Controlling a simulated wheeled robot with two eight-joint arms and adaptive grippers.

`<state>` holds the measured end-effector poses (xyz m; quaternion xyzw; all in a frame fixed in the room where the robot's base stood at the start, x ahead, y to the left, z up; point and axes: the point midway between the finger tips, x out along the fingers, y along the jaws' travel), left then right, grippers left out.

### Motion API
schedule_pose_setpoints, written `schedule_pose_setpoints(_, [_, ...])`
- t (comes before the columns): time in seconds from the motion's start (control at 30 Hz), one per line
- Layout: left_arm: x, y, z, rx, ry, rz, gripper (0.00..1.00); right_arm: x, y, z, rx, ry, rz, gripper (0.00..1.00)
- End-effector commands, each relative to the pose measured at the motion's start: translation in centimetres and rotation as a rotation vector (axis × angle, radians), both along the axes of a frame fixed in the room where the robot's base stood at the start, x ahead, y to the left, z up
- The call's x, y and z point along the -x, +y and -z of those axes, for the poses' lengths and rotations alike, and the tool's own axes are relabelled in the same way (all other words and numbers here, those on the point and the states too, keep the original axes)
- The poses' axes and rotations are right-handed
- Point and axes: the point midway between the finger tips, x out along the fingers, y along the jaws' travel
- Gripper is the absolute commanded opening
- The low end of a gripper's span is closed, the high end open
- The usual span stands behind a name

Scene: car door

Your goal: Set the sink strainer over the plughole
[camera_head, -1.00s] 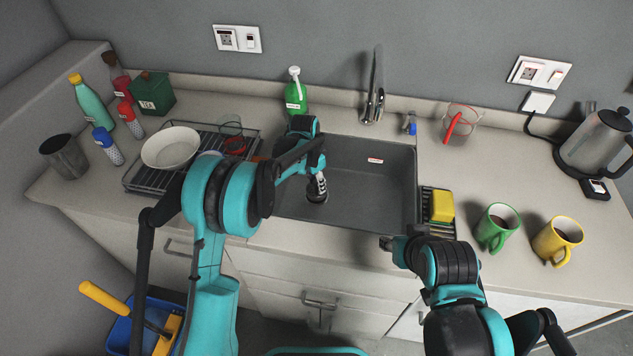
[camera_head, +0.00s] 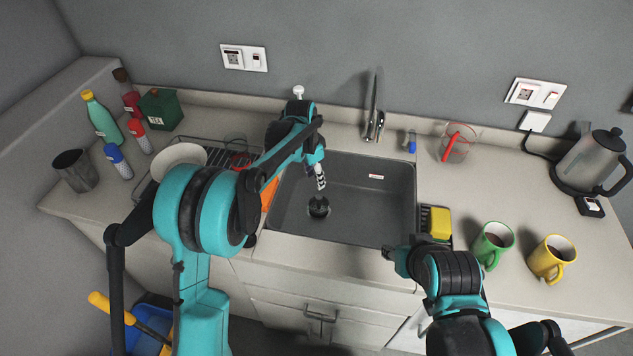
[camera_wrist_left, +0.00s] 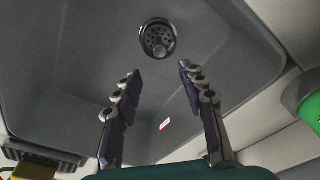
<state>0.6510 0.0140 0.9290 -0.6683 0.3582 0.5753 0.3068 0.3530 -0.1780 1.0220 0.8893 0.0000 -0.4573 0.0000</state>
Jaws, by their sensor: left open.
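The sink strainer (camera_wrist_left: 157,40) shows in the left wrist view as a round, perforated metal disc with a small knob. It sits at the plughole on the sink floor, and the plughole itself is mostly hidden under it. In the head view the strainer (camera_head: 319,207) is a small dark round shape in the left part of the grey sink (camera_head: 365,212). My left gripper (camera_head: 320,183) is above it, apart from it. Its fingers (camera_wrist_left: 158,80) are spread and empty. My right gripper (camera_head: 391,253) is at the sink's front right edge; its jaws are unclear.
The tap (camera_head: 374,110) stands behind the sink. A yellow sponge (camera_head: 440,223) sits at the sink's right, near green (camera_head: 492,245) and yellow (camera_head: 551,259) mugs.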

Motion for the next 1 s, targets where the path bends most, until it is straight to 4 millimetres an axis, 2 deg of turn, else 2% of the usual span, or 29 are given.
schedule_pose_setpoints(0.27, [0.3,0.3,-1.1,0.001,-0.003,-0.006,0.41,0.0,0.0,-0.2,0.000,0.000,0.000,0.40])
schedule_pose_setpoints(0.37, [1.1,1.2,-2.6,0.003,-0.020,-0.048,0.41,0.0,0.0,-0.2,0.000,0.000,0.000,0.40])
schedule_pose_setpoints(0.47, [3.2,3.0,-5.4,0.011,-0.055,-0.131,0.41,0.0,0.0,-0.2,0.000,0.000,0.000,0.40])
schedule_pose_setpoints(0.6, [7.8,6.3,-9.5,0.033,-0.123,-0.293,0.41,0.0,0.0,-0.2,0.000,0.000,0.000,0.40])
schedule_pose_setpoints(0.7, [11.4,8.5,-11.6,0.052,-0.174,-0.410,0.41,0.0,0.0,-0.2,0.000,0.000,0.000,0.40])
schedule_pose_setpoints(0.83, [16.5,11.1,-13.0,0.088,-0.241,-0.560,0.41,0.0,0.0,-0.2,0.000,0.000,0.000,0.40])
schedule_pose_setpoints(1.0, [23.0,13.9,-12.7,0.141,-0.326,-0.746,0.41,0.0,0.0,-0.2,0.000,0.000,0.000,0.40])
